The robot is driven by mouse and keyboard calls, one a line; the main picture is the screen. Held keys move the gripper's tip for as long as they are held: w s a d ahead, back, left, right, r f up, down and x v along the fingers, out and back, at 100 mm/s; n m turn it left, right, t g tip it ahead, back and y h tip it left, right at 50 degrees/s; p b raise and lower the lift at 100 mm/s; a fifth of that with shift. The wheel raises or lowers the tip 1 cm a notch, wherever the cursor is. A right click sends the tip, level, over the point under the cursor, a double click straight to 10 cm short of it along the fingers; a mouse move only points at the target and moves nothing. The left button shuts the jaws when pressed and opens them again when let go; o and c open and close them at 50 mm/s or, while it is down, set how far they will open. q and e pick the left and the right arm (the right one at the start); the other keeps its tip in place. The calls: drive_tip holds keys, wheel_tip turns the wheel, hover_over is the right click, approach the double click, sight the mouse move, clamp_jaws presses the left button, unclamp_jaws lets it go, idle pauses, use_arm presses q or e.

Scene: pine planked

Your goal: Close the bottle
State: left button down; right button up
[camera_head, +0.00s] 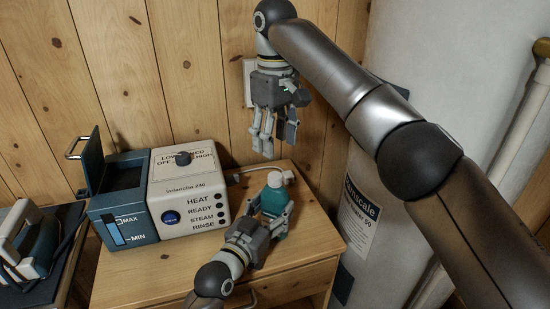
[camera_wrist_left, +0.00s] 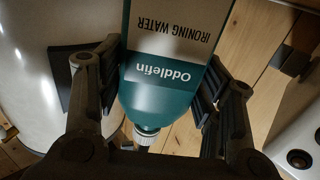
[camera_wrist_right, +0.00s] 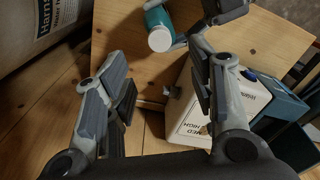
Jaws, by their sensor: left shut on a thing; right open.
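The teal bottle (camera_head: 273,201) stands upright on the wooden cabinet top, and a white cap or top (camera_head: 275,179) shows at its upper end. My left gripper (camera_head: 274,217) is shut on the bottle's body. My right gripper (camera_head: 273,137) is open and empty, above and behind the bottle, near the planked wall.
A white and teal steam station (camera_head: 188,193) with a dark open tank (camera_head: 124,180) stands left of the bottle. An iron (camera_head: 30,240) lies further left. A large white cylinder (camera_head: 390,170) stands right of the cabinet top (camera_head: 312,222). A socket (camera_head: 249,80) is on the wall behind my right gripper.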

drive_tip(key=shift+r, duration=1.6)
use_arm(q)
drive_tip(key=shift+c, duration=1.6)
unclamp_jaws()
drive_tip(key=v, duration=1.2)
drive_tip(key=shift+s, duration=0.1)
use_arm(e)
drive_tip(key=shift+f, duration=0.1)
